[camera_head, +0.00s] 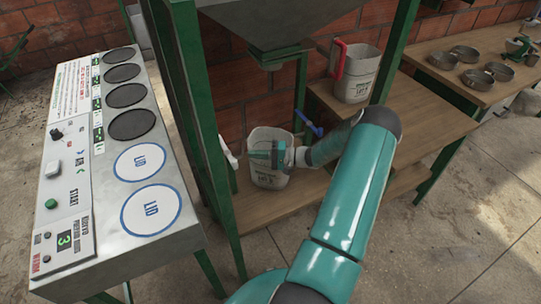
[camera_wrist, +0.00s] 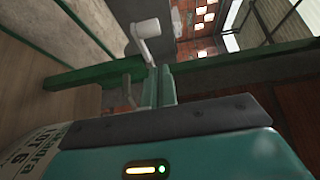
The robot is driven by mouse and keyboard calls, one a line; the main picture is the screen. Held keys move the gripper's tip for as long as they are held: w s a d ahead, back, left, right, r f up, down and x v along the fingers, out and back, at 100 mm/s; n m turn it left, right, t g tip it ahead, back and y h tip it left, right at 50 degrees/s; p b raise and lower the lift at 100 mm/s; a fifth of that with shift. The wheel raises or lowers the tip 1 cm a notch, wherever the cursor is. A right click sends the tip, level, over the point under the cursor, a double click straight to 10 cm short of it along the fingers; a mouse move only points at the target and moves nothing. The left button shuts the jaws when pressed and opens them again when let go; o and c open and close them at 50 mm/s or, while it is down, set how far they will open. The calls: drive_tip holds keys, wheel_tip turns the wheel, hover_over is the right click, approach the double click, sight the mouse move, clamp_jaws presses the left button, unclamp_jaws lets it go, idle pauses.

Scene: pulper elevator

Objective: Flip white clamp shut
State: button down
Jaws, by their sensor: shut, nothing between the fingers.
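The white clamp (camera_head: 229,154) shows as a small white lever beside the green front post in the head view, just left of my gripper. In the wrist view, the white clamp (camera_wrist: 146,29) has a rounded knob and a thin arm that runs down toward my fingertips. My gripper (camera_head: 250,153) points left in front of a white bucket. In the wrist view, my gripper (camera_wrist: 158,72) is shut and empty, with its tips close to the lower end of the clamp's arm. I cannot tell whether they touch.
The white bucket (camera_head: 267,180) stands on the lower wooden shelf behind my gripper. A metal hopper (camera_head: 275,25) hangs above. The green post (camera_head: 205,130) stands at left, next to a control panel (camera_head: 110,150). A second bucket (camera_head: 353,75) with a red lever is at right.

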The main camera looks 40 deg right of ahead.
drive_tip(key=a, duration=0.4)
drive_tip(key=shift+w, duration=0.2)
